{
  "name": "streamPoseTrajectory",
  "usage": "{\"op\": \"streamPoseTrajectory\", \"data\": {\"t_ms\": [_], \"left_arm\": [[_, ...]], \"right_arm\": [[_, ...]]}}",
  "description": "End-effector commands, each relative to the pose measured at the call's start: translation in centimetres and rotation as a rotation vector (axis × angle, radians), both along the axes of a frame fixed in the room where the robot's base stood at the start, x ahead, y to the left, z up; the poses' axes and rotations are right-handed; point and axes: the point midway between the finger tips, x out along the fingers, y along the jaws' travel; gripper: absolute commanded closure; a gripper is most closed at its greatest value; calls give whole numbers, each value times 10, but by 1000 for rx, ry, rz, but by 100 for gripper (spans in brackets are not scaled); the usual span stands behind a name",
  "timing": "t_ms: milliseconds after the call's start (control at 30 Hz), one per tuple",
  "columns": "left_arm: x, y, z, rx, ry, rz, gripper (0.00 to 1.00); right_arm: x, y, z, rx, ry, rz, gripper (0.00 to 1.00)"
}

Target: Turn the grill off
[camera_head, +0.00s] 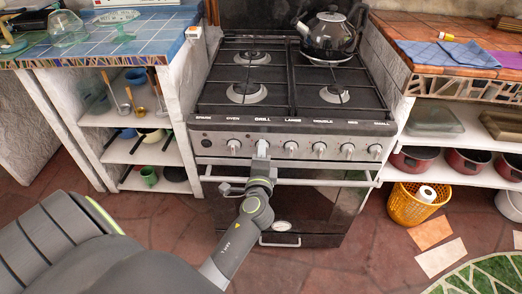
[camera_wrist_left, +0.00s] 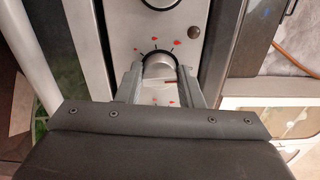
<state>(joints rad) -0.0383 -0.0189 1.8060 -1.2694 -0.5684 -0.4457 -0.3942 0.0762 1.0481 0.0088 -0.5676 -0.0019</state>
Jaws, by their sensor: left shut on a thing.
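The stove (camera_head: 222,137) has a row of silver knobs along its front panel, with names printed above them. The grill knob (camera_wrist_left: 158,68) shows in the left wrist view as a round silver knob with red marks around it, between my two fingers. In the head view my left gripper (camera_head: 262,153) is at the knob under the word GRILL and covers most of it. The gripper is shut on this knob, with a finger on either side. My right gripper is in neither view.
The oven handle bar (camera_head: 325,182) runs across the stove below the knobs, close to my left wrist. The oven knob (camera_head: 233,146) and another knob (camera_head: 291,147) flank the grill knob. A black kettle (camera_head: 329,38) stands on the back right burner.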

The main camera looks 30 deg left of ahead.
Motion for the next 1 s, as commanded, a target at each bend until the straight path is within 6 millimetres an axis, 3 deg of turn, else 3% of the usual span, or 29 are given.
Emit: {"op": "streamPoseTrajectory", "data": {"t_ms": [333,800,833,1000], "left_arm": [[1,-1,2,94,53,-2,89],[1,0,2,105,60,-2,89],[1,0,2,105,60,-2,64],[1,0,1,104,60,-1,45]], "right_arm": [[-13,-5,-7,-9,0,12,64],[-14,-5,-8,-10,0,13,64],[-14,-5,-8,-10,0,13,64],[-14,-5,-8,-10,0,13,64]]}}
